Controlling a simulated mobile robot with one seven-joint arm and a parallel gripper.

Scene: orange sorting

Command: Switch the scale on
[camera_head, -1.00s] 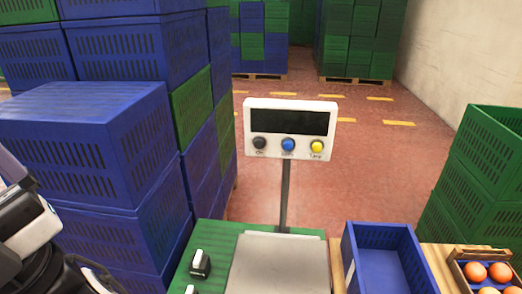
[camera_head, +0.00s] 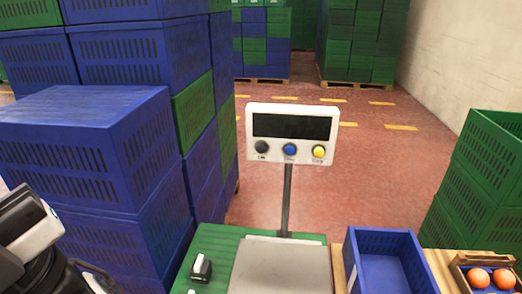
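The scale's white display head (camera_head: 291,152) stands upright on a grey pole (camera_head: 287,198) in the middle of the head view. Its screen (camera_head: 291,126) is dark and blank. Below the screen sit a black button (camera_head: 262,146), a blue button (camera_head: 290,149) and a yellow button (camera_head: 319,152). The scale's flat grey plate (camera_head: 280,266) lies at the bottom, in front of the pole. Part of my arm shows at the lower left, well away from the buttons. My gripper's fingertips are not visible.
A green surface (camera_head: 222,237) with a black-and-white switch-like piece (camera_head: 201,268) lies left of the plate. An empty blue crate (camera_head: 387,245) and a wooden tray (camera_head: 466,259) with oranges (camera_head: 479,278) stand right. Blue crates (camera_head: 75,150) stack left, green crates (camera_head: 490,165) right.

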